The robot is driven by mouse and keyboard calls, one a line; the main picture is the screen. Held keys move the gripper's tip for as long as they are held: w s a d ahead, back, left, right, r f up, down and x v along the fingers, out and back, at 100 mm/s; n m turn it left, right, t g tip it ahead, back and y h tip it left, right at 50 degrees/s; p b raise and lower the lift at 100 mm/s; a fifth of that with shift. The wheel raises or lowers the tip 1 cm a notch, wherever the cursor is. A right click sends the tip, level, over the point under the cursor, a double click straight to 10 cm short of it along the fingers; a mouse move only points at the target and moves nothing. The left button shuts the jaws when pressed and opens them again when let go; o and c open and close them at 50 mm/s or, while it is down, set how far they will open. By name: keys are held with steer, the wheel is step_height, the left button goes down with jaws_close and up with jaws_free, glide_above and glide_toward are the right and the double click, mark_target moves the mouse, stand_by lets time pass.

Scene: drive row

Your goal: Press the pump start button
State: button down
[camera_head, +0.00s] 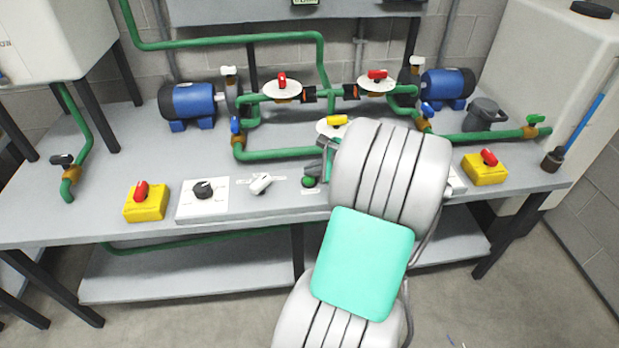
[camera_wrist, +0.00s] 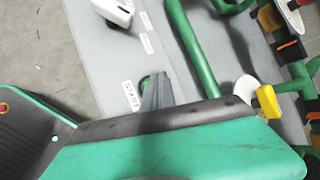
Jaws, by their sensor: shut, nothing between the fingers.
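The green button (camera_head: 309,182) is on the light grey control panel (camera_head: 230,205) at the front of the bench, left of my arm. In the wrist view only a sliver of the green button (camera_wrist: 144,79) shows beside the fingers. My gripper (camera_head: 325,167) is shut and empty, with its fingertips close to the button. In the wrist view my gripper (camera_wrist: 156,88) covers most of the button. I cannot tell whether it touches it.
The panel also has a black knob (camera_head: 203,189) and a white lever switch (camera_head: 261,183). Yellow boxes with red knobs stand at left (camera_head: 146,203) and right (camera_head: 486,169). Green pipes (camera_head: 280,154), valves and blue pumps (camera_head: 190,101) fill the area behind. My arm hides the panel's right part.

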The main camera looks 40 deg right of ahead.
mark_target(312, 180)
steer(key=shift+f, duration=0.1)
stand_by(0.3)
steer(key=shift+f, duration=0.45)
steer(key=shift+p, duration=0.3)
steer(key=shift+r+p, duration=0.6)
steer(key=shift+p, duration=0.2)
step_height(312, 180, up, 6)
steer(key=p, duration=0.7)
